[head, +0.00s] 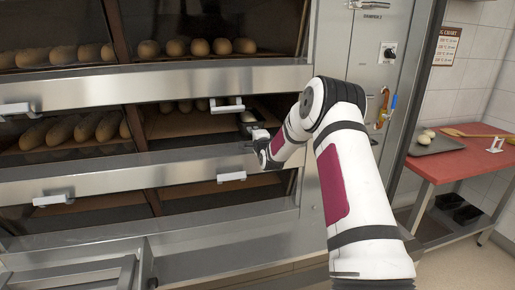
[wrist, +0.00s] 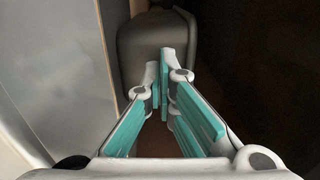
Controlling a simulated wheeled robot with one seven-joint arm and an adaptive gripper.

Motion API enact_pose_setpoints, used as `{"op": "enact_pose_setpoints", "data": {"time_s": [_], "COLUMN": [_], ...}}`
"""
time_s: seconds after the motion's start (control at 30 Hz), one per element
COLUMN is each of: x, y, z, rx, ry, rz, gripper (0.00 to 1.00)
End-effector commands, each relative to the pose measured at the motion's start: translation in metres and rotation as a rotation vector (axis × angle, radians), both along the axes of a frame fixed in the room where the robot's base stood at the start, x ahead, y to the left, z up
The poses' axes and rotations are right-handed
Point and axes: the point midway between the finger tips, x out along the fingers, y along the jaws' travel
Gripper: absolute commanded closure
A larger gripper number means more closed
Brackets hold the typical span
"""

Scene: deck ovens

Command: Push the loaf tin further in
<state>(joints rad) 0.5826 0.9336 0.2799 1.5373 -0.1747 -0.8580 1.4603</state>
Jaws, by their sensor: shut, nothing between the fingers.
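The loaf tin (wrist: 140,45) is dark grey with rounded corners. In the wrist view it lies straight ahead of my gripper (wrist: 163,75), whose fingertips are shut and empty and overlap its near side. I cannot tell whether they touch it. In the head view my gripper (head: 258,142) reaches into the right opening of the middle oven deck (head: 195,122). A small part of the tin (head: 247,118), with something pale in it, shows just beyond the gripper; the rest is hidden by my arm.
Pale loaves (head: 187,105) lie deeper in the same deck. A white handle (head: 228,106) hangs at the upper edge of the opening, close to my gripper. Steel ledges (head: 160,163) run along the front. A red table (head: 455,158) stands at the right.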

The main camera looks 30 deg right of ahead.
Motion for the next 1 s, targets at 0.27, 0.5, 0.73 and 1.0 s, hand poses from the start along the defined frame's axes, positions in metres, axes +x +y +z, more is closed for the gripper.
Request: {"op": "enact_pose_setpoints", "data": {"time_s": [0.27, 0.5, 0.73, 1.0], "x": [0.035, 0.062, 0.082, 0.087], "y": [-0.01, -0.018, -0.024, -0.025], "z": [-0.003, -0.003, -0.002, 0.001], "rx": [-0.001, -0.002, -0.002, -0.001], "ry": [-0.004, -0.003, -0.001, 0.0], "rz": [-0.001, -0.001, 0.0, 0.0], "gripper": [1.0, 1.0, 1.0, 1.0]}}
